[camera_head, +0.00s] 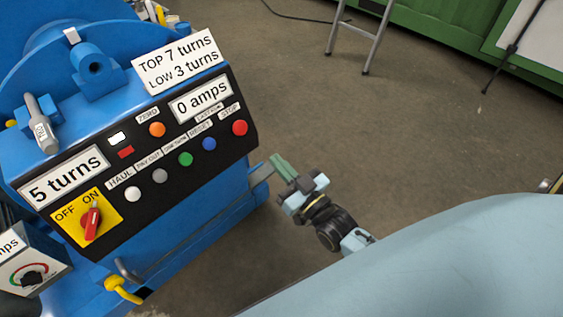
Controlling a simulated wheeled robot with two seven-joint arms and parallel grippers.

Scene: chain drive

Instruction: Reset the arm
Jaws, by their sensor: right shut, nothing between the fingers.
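My right gripper (280,162) is in view just right of the blue machine's (215,205) panel corner. Its greenish fingers are shut with nothing between them and point up and to the left. In the picture it lies below the red STOP button (240,128). I cannot tell how far it is from the machine's side. My left gripper is not in view.
The black panel (150,210) has several coloured buttons, a red OFF/ON switch (92,218) and a "5 turns" display (64,178). A dial box (33,272) stands at lower left. A metal stand (377,45) is behind. The brown floor (420,140) is clear.

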